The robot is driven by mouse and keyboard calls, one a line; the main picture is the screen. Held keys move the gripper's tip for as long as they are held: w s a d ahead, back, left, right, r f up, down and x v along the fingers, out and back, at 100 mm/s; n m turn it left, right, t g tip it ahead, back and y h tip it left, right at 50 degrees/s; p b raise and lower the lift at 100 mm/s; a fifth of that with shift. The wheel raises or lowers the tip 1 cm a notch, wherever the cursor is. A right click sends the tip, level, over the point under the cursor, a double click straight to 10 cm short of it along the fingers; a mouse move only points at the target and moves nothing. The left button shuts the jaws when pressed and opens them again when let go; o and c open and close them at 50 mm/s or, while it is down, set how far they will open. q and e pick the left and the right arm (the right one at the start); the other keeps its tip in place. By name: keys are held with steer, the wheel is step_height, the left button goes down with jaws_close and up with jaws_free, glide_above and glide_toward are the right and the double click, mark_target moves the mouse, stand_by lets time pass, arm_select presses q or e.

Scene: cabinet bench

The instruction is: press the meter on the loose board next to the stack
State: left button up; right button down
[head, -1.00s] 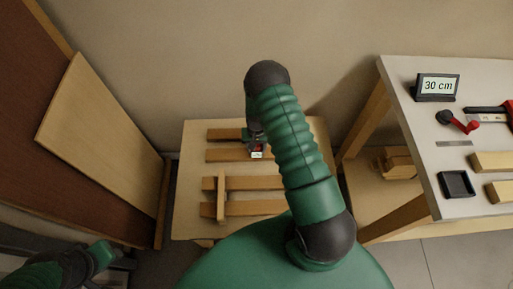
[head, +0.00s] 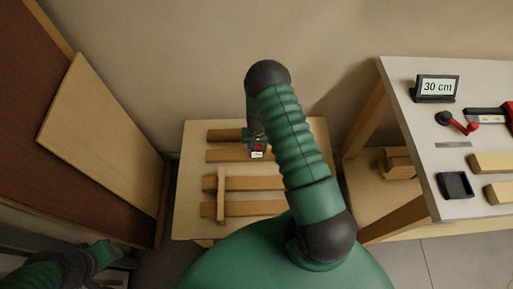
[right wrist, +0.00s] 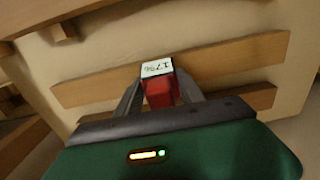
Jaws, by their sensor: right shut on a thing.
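My right gripper (right wrist: 160,92) is shut on the red meter (right wrist: 160,90), whose white display reads 17% in the right wrist view. In the head view the meter (head: 258,148) shows small and red at the end of my right arm, over a loose board (head: 228,156) on the low table. In the right wrist view its display end overlaps a board (right wrist: 225,58); I cannot tell whether it touches the wood. The stack (head: 240,208), boards with a crosspiece (head: 221,195), lies nearer in the head view. My left gripper (head: 105,252) is at the lower left, its jaws unclear.
Another board (head: 222,135) lies at the back of the low table (head: 190,165). A tall panel (head: 105,130) leans at the left.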

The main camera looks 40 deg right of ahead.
step_height(320, 180, up, 6)
steer(key=p, duration=0.4)
steer(key=shift+r, duration=0.25)
steer(key=shift+f, duration=0.1)
stand_by(0.5)
